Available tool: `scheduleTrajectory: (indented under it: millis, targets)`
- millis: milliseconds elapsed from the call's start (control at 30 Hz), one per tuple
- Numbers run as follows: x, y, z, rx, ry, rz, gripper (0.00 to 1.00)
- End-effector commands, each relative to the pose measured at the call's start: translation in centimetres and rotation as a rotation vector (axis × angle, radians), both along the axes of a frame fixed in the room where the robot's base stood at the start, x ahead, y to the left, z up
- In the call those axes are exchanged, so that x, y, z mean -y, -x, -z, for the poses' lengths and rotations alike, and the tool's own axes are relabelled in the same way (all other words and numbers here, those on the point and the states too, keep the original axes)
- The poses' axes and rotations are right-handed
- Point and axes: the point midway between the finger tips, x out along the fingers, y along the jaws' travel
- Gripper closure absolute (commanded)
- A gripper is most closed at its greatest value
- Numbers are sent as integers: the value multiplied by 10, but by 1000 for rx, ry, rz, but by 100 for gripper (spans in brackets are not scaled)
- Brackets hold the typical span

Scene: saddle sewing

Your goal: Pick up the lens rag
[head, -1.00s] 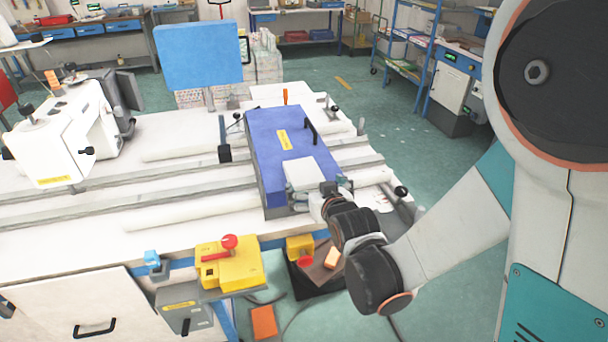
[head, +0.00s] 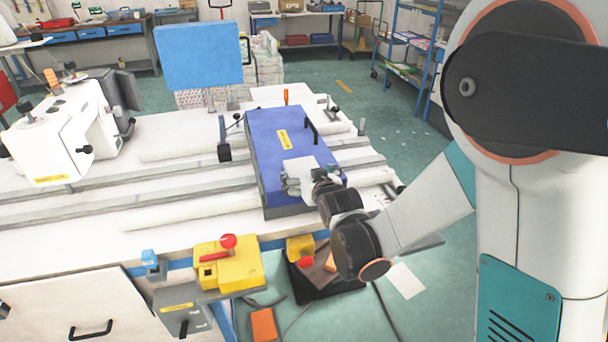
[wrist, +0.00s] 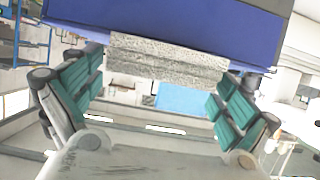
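The lens rag looks like a pale grey-white square cloth (head: 300,165) on top of the blue case (head: 268,140), near its front end. In the wrist view it is a grey, woven-textured piece (wrist: 165,58) against the blue case (wrist: 190,22). My gripper (head: 292,184) is at the near edge of the rag and hides part of it in the head view. In the wrist view my gripper (wrist: 155,88) is open, its teal-padded fingers wide apart to the left and right, with the rag ahead between them. I cannot tell whether a finger touches it.
The blue case lies on a white worktable (head: 120,190) with long rails and rolls. A black handle (head: 311,131) stands on the case. A yellow control box with a red knob (head: 230,265) is at the table's front edge. A white sewing machine (head: 65,140) stands left.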

Motion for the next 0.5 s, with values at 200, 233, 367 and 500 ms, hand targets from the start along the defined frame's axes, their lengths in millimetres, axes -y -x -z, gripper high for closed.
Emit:
scheduleTrajectory:
  millis: [200, 233, 367, 500]
  targets:
    - [0, 0, 0, 0, 0, 0, 41]
    - [0, 0, 0, 0, 0, 0, 41]
    - [0, 0, 0, 0, 0, 0, 45]
    - [0, 0, -1, -1, 0, 0, 45]
